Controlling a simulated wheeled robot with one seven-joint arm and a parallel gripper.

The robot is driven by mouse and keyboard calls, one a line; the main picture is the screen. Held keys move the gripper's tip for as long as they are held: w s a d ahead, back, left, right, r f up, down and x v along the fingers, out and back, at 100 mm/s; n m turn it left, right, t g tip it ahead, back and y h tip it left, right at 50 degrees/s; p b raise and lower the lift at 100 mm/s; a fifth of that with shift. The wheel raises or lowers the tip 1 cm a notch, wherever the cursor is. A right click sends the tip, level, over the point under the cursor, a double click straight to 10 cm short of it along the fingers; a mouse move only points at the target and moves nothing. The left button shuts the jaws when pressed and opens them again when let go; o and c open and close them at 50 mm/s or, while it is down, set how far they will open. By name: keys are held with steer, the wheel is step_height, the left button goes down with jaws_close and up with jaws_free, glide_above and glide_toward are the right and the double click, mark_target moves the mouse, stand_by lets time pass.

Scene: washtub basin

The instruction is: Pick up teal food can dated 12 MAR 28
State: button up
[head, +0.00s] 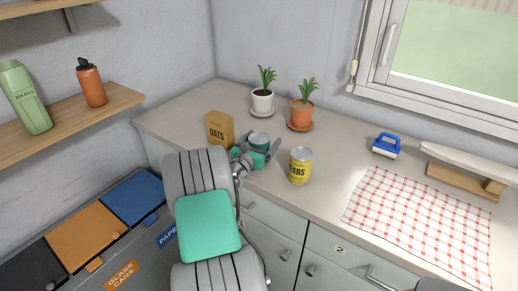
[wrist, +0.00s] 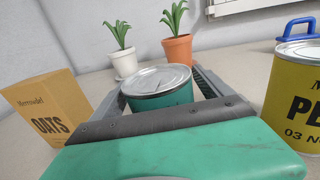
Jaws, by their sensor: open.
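A teal food can (head: 259,141) with a silver lid stands on the counter beside the oats box. In the wrist view the teal can (wrist: 163,87) is between the two fingers of my gripper (wrist: 165,85). The fingers are open on either side of it, and the green palm is close in front. The lower part of the can is hidden by the gripper, and no date shows on it. In the head view my gripper (head: 259,152) is at the can, partly hidden by my arm.
A tan oats box (head: 220,129) stands left of the can, and a yellow can (head: 300,165) stands to the right. Two potted plants, one in a white pot (head: 262,101) and one in a terracotta pot (head: 302,113), stand behind. A checked cloth (head: 420,222) and blue-handled brush (head: 386,146) lie farther right.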

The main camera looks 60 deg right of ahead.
steer(key=shift+d, duration=0.35)
steer(key=shift+r, duration=0.1)
jaws_close()
stand_by(0.7)
